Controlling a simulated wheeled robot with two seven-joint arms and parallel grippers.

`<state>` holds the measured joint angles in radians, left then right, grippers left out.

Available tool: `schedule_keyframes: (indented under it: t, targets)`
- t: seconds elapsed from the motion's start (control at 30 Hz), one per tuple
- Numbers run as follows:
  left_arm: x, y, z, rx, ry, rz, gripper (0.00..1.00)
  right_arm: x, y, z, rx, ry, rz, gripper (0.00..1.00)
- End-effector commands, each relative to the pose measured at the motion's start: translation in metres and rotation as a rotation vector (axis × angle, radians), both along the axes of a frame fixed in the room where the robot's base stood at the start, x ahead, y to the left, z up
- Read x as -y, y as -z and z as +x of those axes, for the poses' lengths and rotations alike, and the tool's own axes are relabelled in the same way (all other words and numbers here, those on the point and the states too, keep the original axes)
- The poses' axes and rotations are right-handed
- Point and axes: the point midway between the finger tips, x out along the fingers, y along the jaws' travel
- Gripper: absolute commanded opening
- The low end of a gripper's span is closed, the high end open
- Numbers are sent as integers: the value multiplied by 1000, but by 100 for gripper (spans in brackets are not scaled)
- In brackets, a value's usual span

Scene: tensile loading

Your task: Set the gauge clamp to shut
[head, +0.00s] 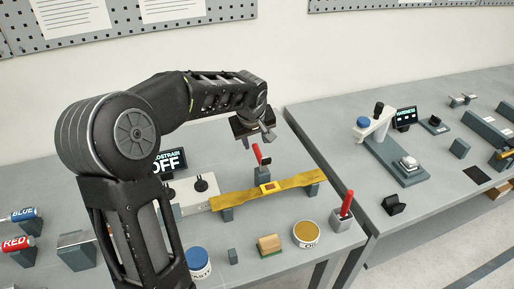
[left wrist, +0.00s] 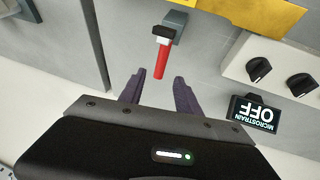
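The gauge clamp shows as a red lever (head: 257,154) on a small grey block (head: 263,173), just behind the middle of a yellow bar (head: 225,199). The lever stands up, tilted. In the left wrist view, the red lever (left wrist: 161,62) points toward my gripper, with a black and white part at its base. My left gripper (head: 264,138) is just above and behind the lever. In the left wrist view its two fingers (left wrist: 160,80) are apart, and the lever's end is at the gap between their tips. Contact cannot be told. My right gripper is not in view.
A microstrain display (head: 170,160) reads OFF beside a white box with black knobs (head: 201,185). Another red lever (head: 346,204) stands on a block at the front right. A round tin (head: 306,234) and wooden block (head: 269,244) sit in front. A second table (head: 440,185) is right.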

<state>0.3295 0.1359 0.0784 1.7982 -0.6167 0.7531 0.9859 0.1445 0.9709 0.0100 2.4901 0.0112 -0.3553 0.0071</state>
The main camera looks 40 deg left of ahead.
Motion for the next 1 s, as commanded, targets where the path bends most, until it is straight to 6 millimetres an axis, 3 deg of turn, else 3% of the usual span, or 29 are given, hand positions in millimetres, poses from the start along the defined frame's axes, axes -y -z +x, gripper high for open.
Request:
schedule_keyframes:
  t: [0.4,0.77,1.0]
  targets:
    - [-12,53,21,-3,0,-1,40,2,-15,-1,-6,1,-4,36]
    - [-13,59,24,0,0,0,40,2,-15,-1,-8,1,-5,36]
    - [-13,59,24,0,0,0,20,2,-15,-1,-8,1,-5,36]
